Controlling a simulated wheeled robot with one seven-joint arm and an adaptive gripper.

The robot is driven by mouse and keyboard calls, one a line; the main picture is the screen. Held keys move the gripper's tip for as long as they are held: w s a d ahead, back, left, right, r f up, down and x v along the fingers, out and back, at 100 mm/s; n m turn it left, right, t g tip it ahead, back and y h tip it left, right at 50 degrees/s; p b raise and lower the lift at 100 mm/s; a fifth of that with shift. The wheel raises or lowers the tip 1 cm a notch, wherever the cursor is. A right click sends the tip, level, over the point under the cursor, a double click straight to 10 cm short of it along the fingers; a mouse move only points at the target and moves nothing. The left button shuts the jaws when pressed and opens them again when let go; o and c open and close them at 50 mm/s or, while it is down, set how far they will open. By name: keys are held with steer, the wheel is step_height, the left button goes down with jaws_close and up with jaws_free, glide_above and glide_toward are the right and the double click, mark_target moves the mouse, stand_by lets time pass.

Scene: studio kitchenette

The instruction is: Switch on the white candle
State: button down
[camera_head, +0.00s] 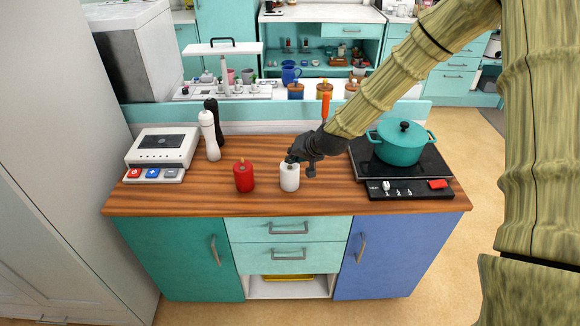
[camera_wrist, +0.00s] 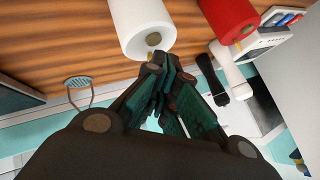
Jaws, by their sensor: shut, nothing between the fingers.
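The white candle (camera_head: 289,178) stands upright on the wooden counter near its front edge, and it also shows at the top of the wrist view (camera_wrist: 142,22). My gripper (camera_head: 291,157) is at the top of the candle, coming from the right and behind. In the wrist view my gripper's fingers (camera_wrist: 165,72) are closed together with nothing between them, just beside the candle's top. I cannot tell whether they touch it. I see no clear glow on the candle.
A red candle (camera_head: 243,177) stands left of the white one. Black and white mills (camera_head: 209,135) and a white appliance (camera_head: 161,152) are farther left. A teal pot (camera_head: 401,145) sits on the black hob (camera_head: 366,158) at right. The front counter strip is clear.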

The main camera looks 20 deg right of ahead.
mark_target(292, 167)
steer(key=shift+f, duration=0.2)
stand_by(0.3)
steer(key=shift+f, duration=0.3)
steer(key=shift+s+f+b, duration=0.2)
steer(key=shift+f+b, duration=0.2)
steer(key=shift+b, duration=0.05)
stand_by(0.8)
steer(key=shift+r, duration=0.2)
steer(key=shift+w+r+p, duration=0.1)
steer(key=shift+r+p, duration=0.3)
steer(key=shift+r+p, duration=0.3)
steer(key=shift+r, duration=0.15)
step_height(292, 167, up, 5)
steer(key=p, duration=0.3)
steer(key=shift+r, duration=0.15)
